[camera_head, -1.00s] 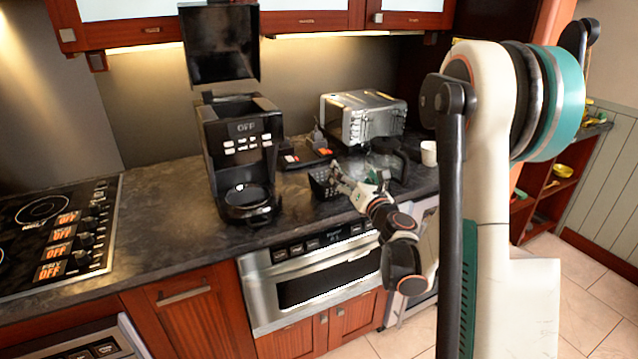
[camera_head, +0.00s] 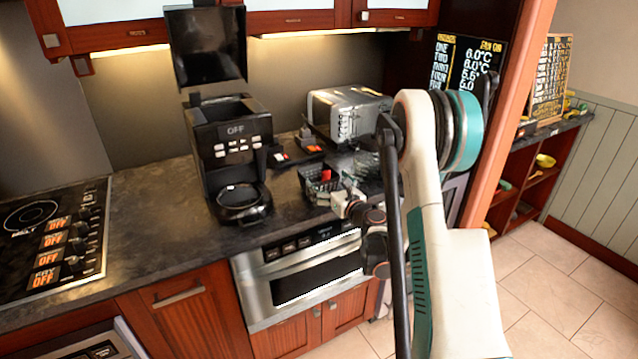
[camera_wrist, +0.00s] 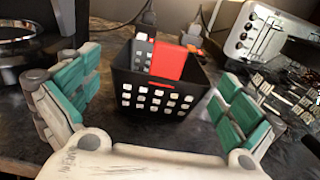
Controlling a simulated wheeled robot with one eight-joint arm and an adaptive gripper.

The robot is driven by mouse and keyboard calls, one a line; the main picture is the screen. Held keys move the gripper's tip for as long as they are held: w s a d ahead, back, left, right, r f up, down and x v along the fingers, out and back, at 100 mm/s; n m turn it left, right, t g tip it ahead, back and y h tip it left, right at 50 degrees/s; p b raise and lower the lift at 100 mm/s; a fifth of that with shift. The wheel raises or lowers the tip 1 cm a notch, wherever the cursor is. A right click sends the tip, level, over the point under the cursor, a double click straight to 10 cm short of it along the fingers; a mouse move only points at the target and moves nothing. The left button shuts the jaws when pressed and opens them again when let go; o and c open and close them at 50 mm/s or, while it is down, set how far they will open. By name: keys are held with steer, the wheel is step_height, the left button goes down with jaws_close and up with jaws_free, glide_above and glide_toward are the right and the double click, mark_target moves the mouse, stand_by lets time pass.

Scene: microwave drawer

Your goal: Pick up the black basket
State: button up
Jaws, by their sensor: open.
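The black basket (camera_head: 318,181) stands upright on the dark counter, right of the coffee maker and in front of the toaster. In the wrist view the basket (camera_wrist: 158,100) has pale square holes in its front wall and a red piece and a grey piece showing inside or behind its rim. My gripper (camera_wrist: 158,108) is open, with one teal-padded finger on the left and one on the right of the basket. Gaps show between the fingers and the basket walls. In the head view my gripper (camera_head: 345,188) is partly hidden and lies just right of the basket.
A coffee maker (camera_head: 232,150) with a glass pot stands on the left. A silver toaster (camera_head: 345,115) stands behind the basket. A stove top (camera_head: 50,235) is at far left. A drawer microwave (camera_head: 300,275) sits below the counter edge. The counter left of the coffee maker is clear.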

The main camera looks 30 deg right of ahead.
mark_target(311, 168)
steer(key=w, duration=0.1)
steer(key=w+b, duration=0.1)
steer(key=w, duration=0.2)
steer(key=shift+w+f+b, duration=0.3)
steer(key=shift+f+b, duration=0.05)
steer(key=shift+f, duration=0.05)
steer(key=shift+w+r, duration=0.15)
steer(key=shift+w, duration=0.4)
steer(key=c, duration=0.8)
